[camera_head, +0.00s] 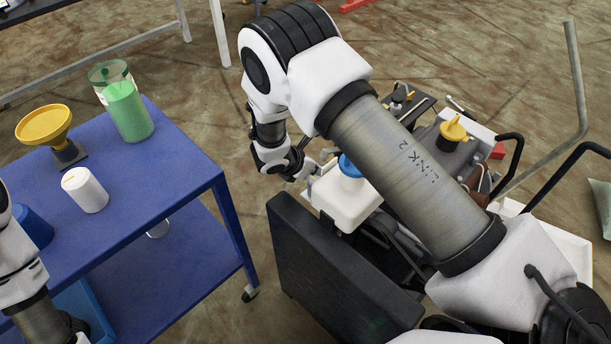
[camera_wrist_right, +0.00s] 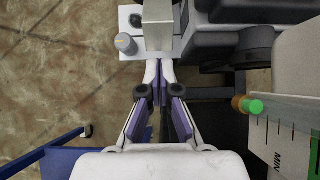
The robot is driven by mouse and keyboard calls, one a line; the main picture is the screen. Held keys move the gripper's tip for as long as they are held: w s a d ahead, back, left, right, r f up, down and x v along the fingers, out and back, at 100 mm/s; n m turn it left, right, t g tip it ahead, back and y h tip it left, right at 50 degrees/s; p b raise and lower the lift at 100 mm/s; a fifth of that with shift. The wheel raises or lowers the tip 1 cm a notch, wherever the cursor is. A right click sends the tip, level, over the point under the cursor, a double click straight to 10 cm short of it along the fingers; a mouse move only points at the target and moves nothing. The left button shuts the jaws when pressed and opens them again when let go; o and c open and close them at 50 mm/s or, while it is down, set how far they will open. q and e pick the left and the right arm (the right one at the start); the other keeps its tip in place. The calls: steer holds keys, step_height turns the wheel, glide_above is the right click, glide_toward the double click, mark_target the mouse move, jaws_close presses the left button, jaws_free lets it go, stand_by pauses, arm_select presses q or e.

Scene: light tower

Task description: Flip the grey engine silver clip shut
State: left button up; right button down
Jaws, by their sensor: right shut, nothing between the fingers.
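My right gripper (camera_head: 312,168) is shut and empty, left of the light tower's engine, which my own arm partly covers in the head view. In the right wrist view the fingertips (camera_wrist_right: 158,76) meet just below a silver metal piece (camera_wrist_right: 158,27), which looks like the clip. I cannot tell whether they touch it or whether the clip is open or shut. A grey engine part (camera_head: 455,145) with a yellow cap shows beyond my right arm. My left arm shows at the left edge, but its gripper is out of view.
A white tank (camera_head: 345,203) with a blue cap (camera_head: 350,166) stands right of the gripper. A dark panel (camera_head: 330,270) rises in front. A blue cart (camera_head: 140,190) at left holds a yellow funnel (camera_head: 43,124), a green-filled container (camera_head: 127,112) and a white cup (camera_head: 85,191).

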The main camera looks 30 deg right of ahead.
steer(key=shift+d+r, duration=0.35)
steer(key=shift+r, duration=0.4)
